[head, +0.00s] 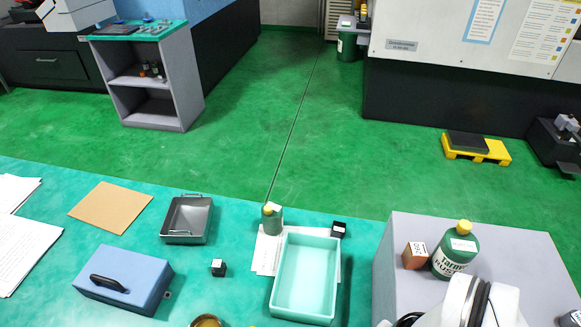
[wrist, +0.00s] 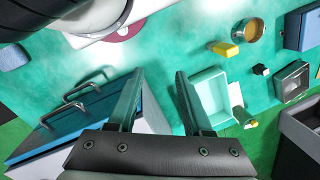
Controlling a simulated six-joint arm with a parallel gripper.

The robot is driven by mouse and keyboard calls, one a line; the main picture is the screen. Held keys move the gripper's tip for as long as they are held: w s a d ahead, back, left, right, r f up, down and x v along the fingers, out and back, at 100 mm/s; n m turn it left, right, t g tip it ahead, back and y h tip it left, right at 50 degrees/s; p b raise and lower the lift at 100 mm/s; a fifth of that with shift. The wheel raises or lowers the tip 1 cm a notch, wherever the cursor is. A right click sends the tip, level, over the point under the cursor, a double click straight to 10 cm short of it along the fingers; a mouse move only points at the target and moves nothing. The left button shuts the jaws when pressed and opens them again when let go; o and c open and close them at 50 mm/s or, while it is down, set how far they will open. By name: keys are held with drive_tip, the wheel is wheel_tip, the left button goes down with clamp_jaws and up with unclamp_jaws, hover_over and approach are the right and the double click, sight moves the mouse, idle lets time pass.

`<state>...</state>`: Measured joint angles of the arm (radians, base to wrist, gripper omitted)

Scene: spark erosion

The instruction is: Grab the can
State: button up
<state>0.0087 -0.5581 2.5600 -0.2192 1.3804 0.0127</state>
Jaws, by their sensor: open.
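A green can with a yellow cap and a printed label (head: 456,257) stands upright on the grey block at the right in the head view.
The pale green tray (head: 305,235) stands on the bench near a metal tray (head: 187,220). A brown box (head: 415,256) is close beside the large can on the grey block (head: 405,228). A blue case (head: 122,280) stands at the left.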

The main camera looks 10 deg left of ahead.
sight(275, 219)
idle(0.3)
drive_tip(key=o, duration=0.8)
drive_tip(key=w+a+f+n+t, duration=0.15)
drive_tip(key=w+n+t, duration=0.4)
drive_tip(key=w, duration=1.45)
drive_tip(key=w+a+f+n+t+y, duration=0.1)
drive_tip(key=w+a+f+n+t, duration=0.1)
drive_tip(key=w+a+f, duration=0.2)
drive_tip(key=w+a+f+n+t+y, duration=0.2)
drive_tip(key=w+a+f, duration=0.3)
drive_tip(key=a, duration=0.3)
drive_tip(key=w+a+f+n+t+y, duration=0.1)
drive_tip(key=w+a+f+n+t, duration=0.1)
drive_tip(key=w+a+f, duration=0.2)
drive_tip(key=shift+w+a+f+t+y, duration=0.1)
drive_tip(key=shift+a+f+t+y, duration=0.1)
drive_tip(key=shift+a, duration=0.4)
drive_tip(key=shift+w+a+f+t+y, duration=0.1)
drive_tip(key=shift+a+f+y, duration=0.1)
drive_tip(key=shift+a, duration=0.35)
drive_tip(key=x, duration=0.6)
drive_tip(key=shift+s+a+f, duration=0.15)
drive_tip(key=shift+a, duration=0.1)
